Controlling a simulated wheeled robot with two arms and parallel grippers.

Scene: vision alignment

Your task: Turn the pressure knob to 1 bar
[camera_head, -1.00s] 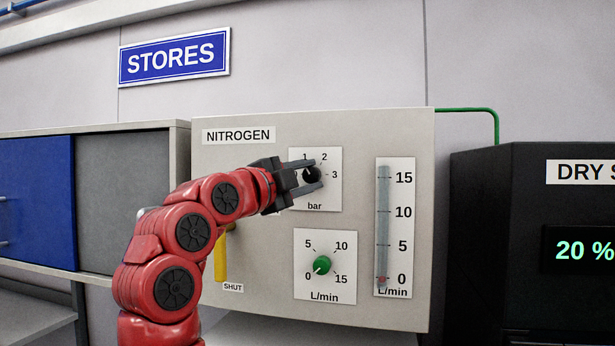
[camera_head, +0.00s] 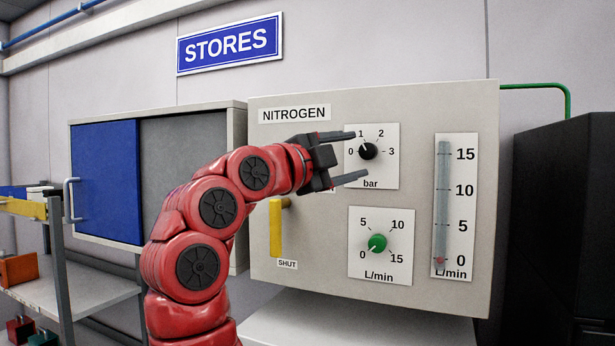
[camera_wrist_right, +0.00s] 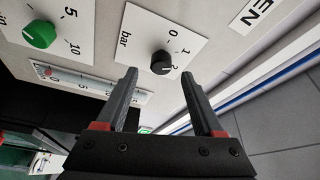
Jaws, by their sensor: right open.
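The pressure knob (camera_head: 368,151) is a small black round knob on the white "bar" dial plate (camera_head: 389,173), marked 0 to 3, on the nitrogen panel. Its white mark points up and left, about toward the 1. The knob also shows in the right wrist view (camera_wrist_right: 162,62), just beyond the fingertips and between them. My right gripper (camera_head: 361,154) is open, with one finger above the knob and one below it in the head view. Its fingers also show in the right wrist view (camera_wrist_right: 160,73) and hold nothing. My left gripper is not in view.
A green flow knob (camera_head: 377,243) sits below the dial, pointing near 0. A flow tube (camera_head: 441,200) stands to its right. A yellow valve handle (camera_head: 276,228) is left of it, close to my right arm. A dark cabinet (camera_head: 565,220) stands at the right.

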